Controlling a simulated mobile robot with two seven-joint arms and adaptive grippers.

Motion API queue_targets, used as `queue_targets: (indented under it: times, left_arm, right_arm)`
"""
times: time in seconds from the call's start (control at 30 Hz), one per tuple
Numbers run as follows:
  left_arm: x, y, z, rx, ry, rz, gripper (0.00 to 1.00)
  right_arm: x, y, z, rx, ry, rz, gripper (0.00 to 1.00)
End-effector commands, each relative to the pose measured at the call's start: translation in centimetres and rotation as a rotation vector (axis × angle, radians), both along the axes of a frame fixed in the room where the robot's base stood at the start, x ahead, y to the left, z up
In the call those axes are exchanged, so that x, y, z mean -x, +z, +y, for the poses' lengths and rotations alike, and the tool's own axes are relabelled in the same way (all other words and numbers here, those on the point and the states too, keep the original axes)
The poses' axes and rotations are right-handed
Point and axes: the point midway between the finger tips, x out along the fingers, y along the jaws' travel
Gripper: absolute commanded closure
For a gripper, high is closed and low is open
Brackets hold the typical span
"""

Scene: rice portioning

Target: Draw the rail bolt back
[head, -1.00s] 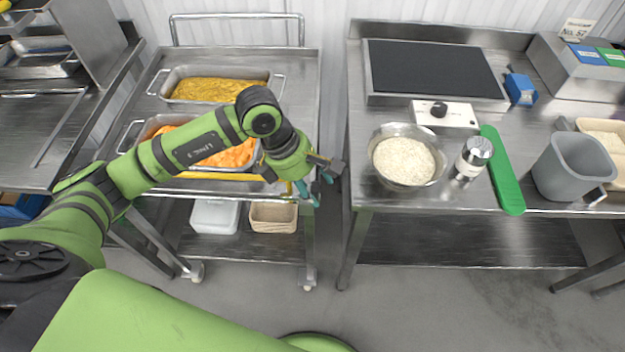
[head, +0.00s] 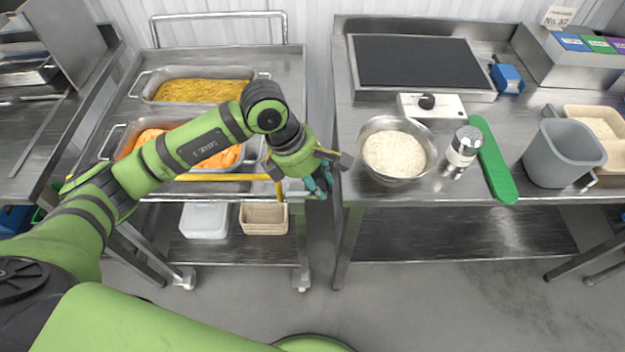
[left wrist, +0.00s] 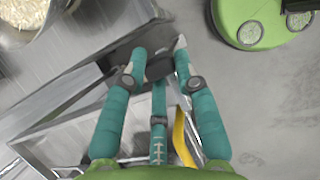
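A yellow rail (head: 225,178) runs along the front edge of the left trolley (head: 297,100), below the orange pan. A yellow upright piece (head: 279,190) shows at its right end, beside my left gripper. I cannot make out a separate bolt. My left gripper (head: 320,184) is in the gap between the trolley and the right table, close to the table's front left corner. In the left wrist view its teal fingers (left wrist: 160,58) stand apart at the tips; a dark shape lies between or behind them. A yellow strip (left wrist: 182,135) shows behind the fingers. My right gripper is out of view.
The right table (head: 430,190) holds a bowl of rice (head: 394,154), a shaker (head: 462,150), a green strip (head: 494,160) and a grey bin (head: 562,152). Pans of yellow food (head: 203,91) and orange food (head: 222,156) sit on the trolley. Floor in front is clear.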

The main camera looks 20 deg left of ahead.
Motion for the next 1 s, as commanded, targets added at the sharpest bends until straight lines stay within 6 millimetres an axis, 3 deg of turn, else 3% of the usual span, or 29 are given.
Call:
queue_targets:
  times: [0.07,0.47,1.0]
  left_arm:
    - [0.0,0.1,-0.2,0.008,-0.004,-0.002,0.47]
    - [0.0,0.6,0.1,0.003,-0.001,-0.002,0.47]
    - [1.0,9.7,3.7,0.003,-0.002,-0.003,0.47]
  right_arm:
    - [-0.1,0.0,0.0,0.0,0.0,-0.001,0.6]
    - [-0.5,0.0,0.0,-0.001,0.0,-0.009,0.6]
    - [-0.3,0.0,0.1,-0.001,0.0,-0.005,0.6]
